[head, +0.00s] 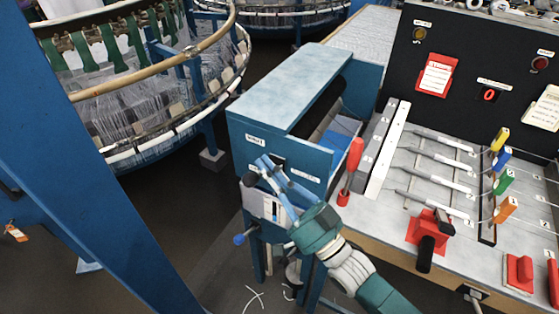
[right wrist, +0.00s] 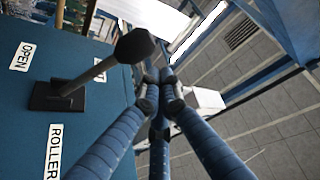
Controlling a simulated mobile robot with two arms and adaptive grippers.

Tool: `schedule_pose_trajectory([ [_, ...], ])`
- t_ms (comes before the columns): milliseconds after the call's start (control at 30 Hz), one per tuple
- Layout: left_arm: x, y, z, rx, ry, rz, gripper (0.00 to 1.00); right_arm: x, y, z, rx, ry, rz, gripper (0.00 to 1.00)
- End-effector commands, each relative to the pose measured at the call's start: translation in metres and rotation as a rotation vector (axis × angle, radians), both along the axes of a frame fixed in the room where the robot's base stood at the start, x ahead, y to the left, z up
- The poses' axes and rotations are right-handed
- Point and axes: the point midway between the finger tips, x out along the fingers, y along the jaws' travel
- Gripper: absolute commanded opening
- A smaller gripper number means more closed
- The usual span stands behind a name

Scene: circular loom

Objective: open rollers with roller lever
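The roller lever is a short grey rod with a black knob (right wrist: 133,45), standing out from a black base (right wrist: 52,96) on a blue panel (right wrist: 105,100) in the right wrist view. Labels reading OPEN and ROLLER sit beside the base. In the head view the knob (head: 250,179) shows at the front of the blue cabinet (head: 250,135). My right gripper (head: 264,163) has its fingertips close beside the knob. In the right wrist view its blue fingers (right wrist: 159,76) converge with nothing between them, right of the knob. Contact with the knob cannot be told. My left gripper is not in view.
A grey console (head: 385,220) with a red-handled lever (head: 354,160), a red-based black handle (head: 427,245) and coloured tags stands to the right. The circular loom (head: 130,90) is at the upper left. A thick blue beam (head: 90,150) crosses the left. Dark floor lies between.

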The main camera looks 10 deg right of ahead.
Motion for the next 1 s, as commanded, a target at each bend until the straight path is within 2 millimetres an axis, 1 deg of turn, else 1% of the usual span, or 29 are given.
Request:
schedule_pose_trajectory([
  [100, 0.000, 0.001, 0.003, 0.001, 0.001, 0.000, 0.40, -0.003, 0.004, -0.007, 0.001, -0.001, -0.001, 0.00],
  [200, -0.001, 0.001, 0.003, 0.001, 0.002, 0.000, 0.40, -0.004, 0.005, -0.010, 0.000, -0.002, 0.000, 0.00],
  [567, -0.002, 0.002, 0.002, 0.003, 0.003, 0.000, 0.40, -0.004, 0.006, -0.011, -0.001, -0.003, 0.000, 0.00],
  [800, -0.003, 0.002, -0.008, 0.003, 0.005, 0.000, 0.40, -0.007, 0.008, -0.018, -0.027, -0.041, 0.000, 0.00],
  [1000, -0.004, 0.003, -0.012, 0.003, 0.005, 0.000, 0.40, -0.009, 0.009, -0.020, -0.044, -0.062, 0.000, 0.00],
])
